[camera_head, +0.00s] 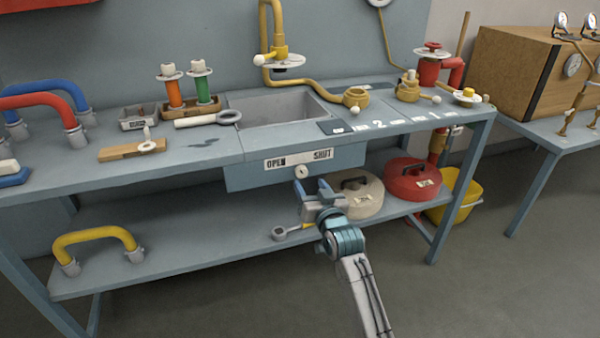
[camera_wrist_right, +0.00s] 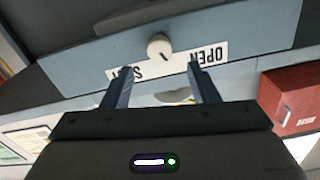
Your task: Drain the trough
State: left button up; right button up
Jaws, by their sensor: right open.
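The trough (camera_head: 290,108) is a grey basin sunk in the bench top; I cannot make out any water in it. On the bench front below it is a plate (camera_head: 318,154) reading OPEN on the left and SHUT on the right. A small round pale knob (camera_head: 301,172) sits just below this plate. In the right wrist view the knob (camera_wrist_right: 159,46) appears upside down, with a short dark mark. My right gripper (camera_head: 311,185) is open just in front of the knob, its fingers (camera_wrist_right: 160,72) apart and nothing between them. My left gripper is out of view.
A yellow spout (camera_head: 277,30) stands behind the trough. A pale round canister (camera_head: 358,198) and a red one (camera_head: 413,180) sit on the lower shelf, right of my gripper. A yellow bucket (camera_head: 462,198) stands behind the right table leg. The floor in front is clear.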

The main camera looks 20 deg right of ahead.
aim_at(303, 173)
jog(key=w, duration=0.9)
jog(key=shift+w+a+b, duration=0.2)
jog(key=shift+w+b, duration=0.1)
jog(key=shift+b, duration=0.05)
jog(key=c, duration=1)
